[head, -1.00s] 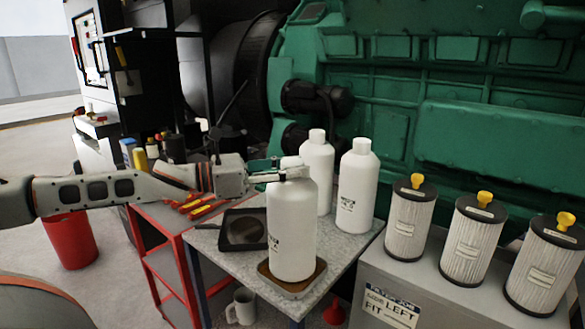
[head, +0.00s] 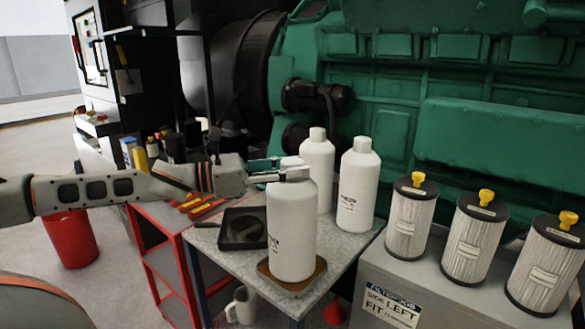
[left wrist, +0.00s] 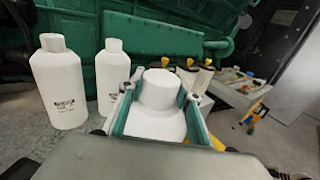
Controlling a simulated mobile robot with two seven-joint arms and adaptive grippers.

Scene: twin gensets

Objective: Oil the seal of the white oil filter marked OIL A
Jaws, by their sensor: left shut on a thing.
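A white bottle (head: 292,235) with a narrow neck and cap stands upright on a brown pad (head: 268,268) at the table's front. My left gripper (head: 295,172) is shut on it near the top. The left wrist view shows the gripper's fingers (left wrist: 160,92) on both sides of the bottle's shoulder and cap (left wrist: 158,82). Three pleated white filters (head: 410,225) with black tops and yellow knobs stand on a grey cabinet at the right. Their labels are too small to read, so I cannot tell which is marked OIL A. My right gripper is not seen.
Two more white bottles (head: 356,190) stand behind the held one. A black tray (head: 258,212) lies left of it on the grey table (head: 215,260). A red cart (head: 165,240) with tools, a red bin (head: 70,240) and a mug (head: 243,305) are near. A green engine (head: 440,90) fills the back.

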